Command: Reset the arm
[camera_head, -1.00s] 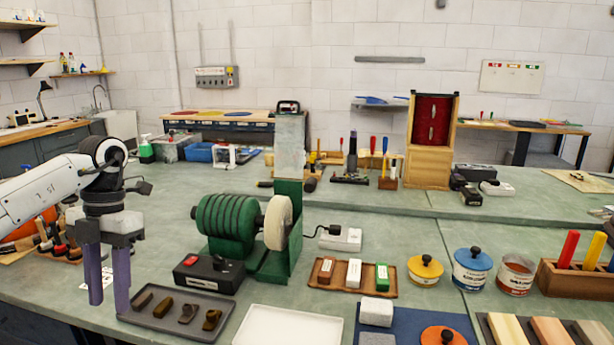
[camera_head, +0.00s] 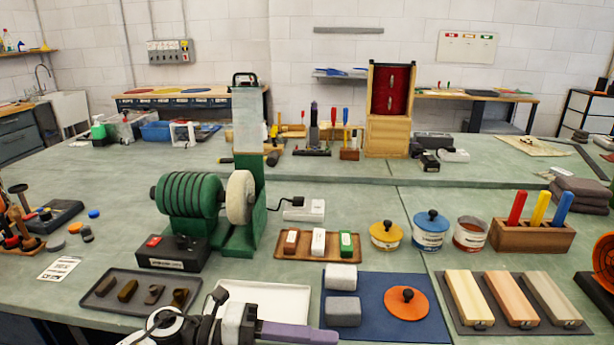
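My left gripper (camera_head: 325,334) is low at the front edge of the picture, its arm coming in from the bottom left. Its purple finger points right, in front of the white tray (camera_head: 268,292) and the blue mat (camera_head: 425,328). Only one finger shows clearly, so I cannot tell its opening. I see nothing held in the visible part. My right gripper is out of view.
A green drum machine (camera_head: 188,196) stands behind a dark tray (camera_head: 122,292) of small brown pieces. A wooden tray (camera_head: 335,257) of blocks, several tins, a pen holder (camera_head: 530,238) and wooden boards (camera_head: 512,300) fill the right. Bare bench shows at the left.

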